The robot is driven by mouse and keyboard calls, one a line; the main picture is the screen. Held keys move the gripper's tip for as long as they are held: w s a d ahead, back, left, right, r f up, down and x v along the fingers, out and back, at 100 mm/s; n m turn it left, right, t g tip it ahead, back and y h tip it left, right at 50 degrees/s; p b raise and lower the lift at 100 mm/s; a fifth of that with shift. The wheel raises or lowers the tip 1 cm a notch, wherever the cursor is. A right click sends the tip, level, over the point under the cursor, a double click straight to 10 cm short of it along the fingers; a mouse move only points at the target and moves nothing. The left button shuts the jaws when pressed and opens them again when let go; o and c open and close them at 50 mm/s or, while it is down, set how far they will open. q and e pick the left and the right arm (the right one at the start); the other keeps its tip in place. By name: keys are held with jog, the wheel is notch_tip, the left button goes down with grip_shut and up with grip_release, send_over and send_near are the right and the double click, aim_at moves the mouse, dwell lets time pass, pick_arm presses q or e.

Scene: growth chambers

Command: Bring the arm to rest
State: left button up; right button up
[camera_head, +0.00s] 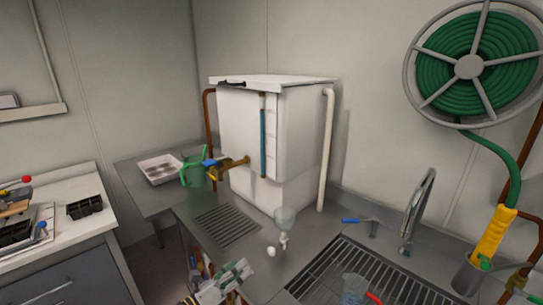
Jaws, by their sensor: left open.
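Most of my left arm is out of view. My right gripper is not in view.
A white tank (285,130) with a brass tap (235,162) stands on the steel counter. A green watering can (193,172) is beside the tap. A sink grate (345,272) and faucet (417,212) are at right. A hose reel (468,67) hangs above.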

pick_arm(q)
jog(key=s+a+n+t+y, duration=0.1)
jog(key=s+a+n+y, duration=0.1)
jog(key=a+n+y, duration=1.7)
jog(key=s+d+f+n+g+h, duration=0.25)
jog(key=s+n+g, duration=0.2)
jog(key=s, duration=0.25)
jog(key=s+d+f+n+g+h, duration=0.25)
jog(key=s+f+n, duration=0.2)
jog(key=s, duration=0.25)
jog(key=s+d+f+n+g+h, duration=0.2)
jog(key=s+d+f+n+g, duration=0.15)
jog(key=s+n, duration=0.3)
notch_tip(320, 180, down, 32)
jog(key=s+a+g, duration=0.2)
jog(key=s, duration=0.1)
jog(key=s+a+f, duration=0.2)
jog(key=s+f, duration=0.8)
jog(key=s+a+f+m, duration=0.1)
jog(key=s+a+f, duration=0.2)
jog(key=s+f, duration=0.7)
jog(key=shift+s+g+y, duration=0.3)
jog(key=shift+s+g, duration=0.15)
jog(key=shift+s, duration=0.1)
